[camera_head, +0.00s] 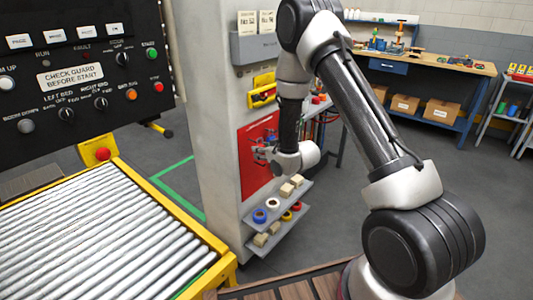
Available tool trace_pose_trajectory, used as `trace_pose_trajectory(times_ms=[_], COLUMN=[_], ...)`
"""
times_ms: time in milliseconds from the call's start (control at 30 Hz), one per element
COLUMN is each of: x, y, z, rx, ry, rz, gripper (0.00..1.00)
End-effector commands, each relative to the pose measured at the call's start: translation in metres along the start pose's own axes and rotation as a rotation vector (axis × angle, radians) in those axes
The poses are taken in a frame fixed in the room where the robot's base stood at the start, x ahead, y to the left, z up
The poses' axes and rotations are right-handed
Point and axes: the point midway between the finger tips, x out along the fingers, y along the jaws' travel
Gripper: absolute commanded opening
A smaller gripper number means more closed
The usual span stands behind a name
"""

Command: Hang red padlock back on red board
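The red board (250,180) is fixed on the side of the light grey cabinet in the middle of the view. My gripper (262,152) is in front of the board, at its right part, and my arm's wrist hides much of the board there. Small red and dark shapes show around the gripper fingers, but they are too small to tell apart. I cannot tell which one is the red padlock, or whether the gripper is open or shut on it.
Below the board, two small shelves (285,206) hold tape rolls and blocks. A roller conveyor (105,235) with a yellow frame fills the lower left. A black control panel (85,60) hangs at the upper left. A workbench (440,62) stands at the back right, with open floor before it.

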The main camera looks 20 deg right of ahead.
Motion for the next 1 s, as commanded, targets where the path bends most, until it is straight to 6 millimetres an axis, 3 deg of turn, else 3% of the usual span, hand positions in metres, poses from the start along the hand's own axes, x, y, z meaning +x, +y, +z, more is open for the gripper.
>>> trace_pose_trajectory(times_ms=[500, 1000], x=[0.029, 0.034], y=[-0.007, -0.008], z=[-0.002, 0.002], rx=[0.000, 0.000], ry=[0.001, 0.001], rz=[0.000, 0.000], gripper=[0.00, 0.00])
